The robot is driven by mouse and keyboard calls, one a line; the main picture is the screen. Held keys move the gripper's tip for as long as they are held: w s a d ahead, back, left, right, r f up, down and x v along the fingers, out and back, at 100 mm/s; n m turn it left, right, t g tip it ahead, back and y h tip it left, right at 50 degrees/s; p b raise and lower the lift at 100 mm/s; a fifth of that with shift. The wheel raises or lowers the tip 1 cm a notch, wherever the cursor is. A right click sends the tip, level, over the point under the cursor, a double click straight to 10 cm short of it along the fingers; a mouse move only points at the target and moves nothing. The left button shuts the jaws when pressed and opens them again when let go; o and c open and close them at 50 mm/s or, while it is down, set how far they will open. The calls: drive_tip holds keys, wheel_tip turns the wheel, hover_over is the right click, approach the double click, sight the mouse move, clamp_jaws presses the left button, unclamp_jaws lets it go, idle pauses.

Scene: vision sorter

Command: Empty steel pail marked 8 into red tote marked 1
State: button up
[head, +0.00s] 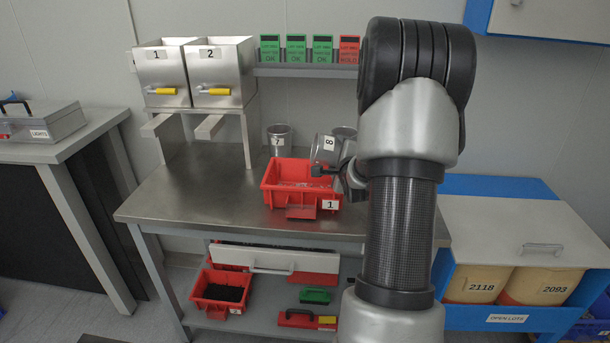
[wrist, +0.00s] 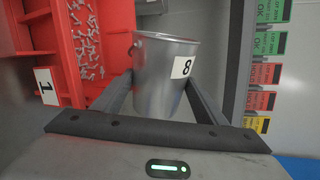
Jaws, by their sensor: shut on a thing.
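The steel pail marked 8 (head: 322,152) is held above the right back part of the red tote marked 1 (head: 274,197). It is strongly tilted, nearly on its side. My gripper (head: 326,169) is shut on it. In the wrist view, the pail (wrist: 158,75) sits between the two dark fingers of my gripper (wrist: 160,88), with its rim away from the palm. The tote (wrist: 66,75) shows at the left there, with many small grey metal parts (wrist: 88,42) lying in it. The inside of the pail is mostly hidden.
A steel pail marked 7 (head: 279,141) stands behind the tote, and another pail (head: 345,132) is partly hidden behind pail 8. Steel hoppers 1 (head: 162,72) and 2 (head: 221,73) stand at the back left. The steel bench (head: 190,195) is clear left of the tote.

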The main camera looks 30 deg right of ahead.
sight(324, 146)
drive_tip(key=shift+w+a+n+b, duration=0.25)
drive_tip(key=shift+a+n+b, duration=0.1)
drive_tip(key=shift+b, duration=0.15)
drive_tip(key=shift+w+a+r+n+g+h+b, duration=0.2)
drive_tip(key=shift+a+r+n+h+b, duration=0.15)
drive_tip(key=shift+r+n+b, duration=0.25)
drive_tip(key=shift+w+a+r+n+g+h+b, duration=0.15)
drive_tip(key=shift+a+r+n+h+b, duration=0.25)
drive_tip(key=shift+n+b, duration=0.3)
idle(1.4)
drive_tip(key=shift+w+a+r+n+g+h+b, duration=0.25)
drive_tip(key=shift+w+a+r+n+b, duration=0.2)
drive_tip(key=shift+a+n+b, duration=0.3)
drive_tip(key=shift+c, duration=0.2)
idle(1.0)
drive_tip(key=shift+d, duration=0.1)
